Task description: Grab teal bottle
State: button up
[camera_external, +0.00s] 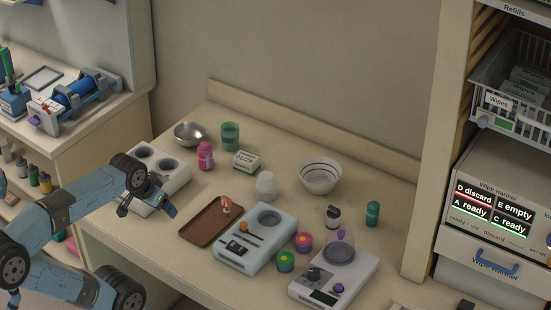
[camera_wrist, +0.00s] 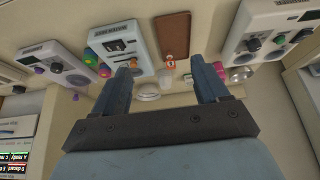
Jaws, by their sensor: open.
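The teal bottle (camera_external: 372,213) is small and stands upright at the right of the counter in the external view, behind the right-hand scale. A small white bottle with a dark top (camera_external: 333,216) stands to its left. I cannot surely make out the teal bottle in the wrist view.
A scale (camera_external: 335,277), two colourful pots (camera_external: 303,242), a pale-blue device (camera_external: 262,237), a brown tray (camera_external: 200,229) and a striped bowl (camera_external: 320,174) crowd the counter. A green cup (camera_external: 230,135) and pink bottle (camera_external: 205,156) stand behind. The cabinet (camera_external: 500,195) rises at right.

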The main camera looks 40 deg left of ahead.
jog(key=shift+w, duration=0.1)
jog(key=w+d+r+m+t+h, duration=0.1)
jog(key=w+d, duration=0.2)
jog(key=w, duration=0.6)
jog(key=w+d+r+t+h, duration=0.1)
jog(key=w+d+r, duration=0.15)
jog(key=w, duration=0.55)
jog(key=m+t+h, duration=0.3)
jog(key=t+h, duration=0.1)
jog(key=t, duration=0.2)
send_over(370, 206)
jog(key=s+a, duration=0.2)
jog(key=s, duration=0.3)
notch_tip(370, 206, down, 13)
jog(key=shift+m, duration=0.3)
notch_tip(370, 206, down, 8)
jog(key=shift+f, duration=0.1)
jog(key=shift+x, duration=3.7)
jog(key=shift+a, duration=0.15)
jog(key=shift+c, duration=0.4)
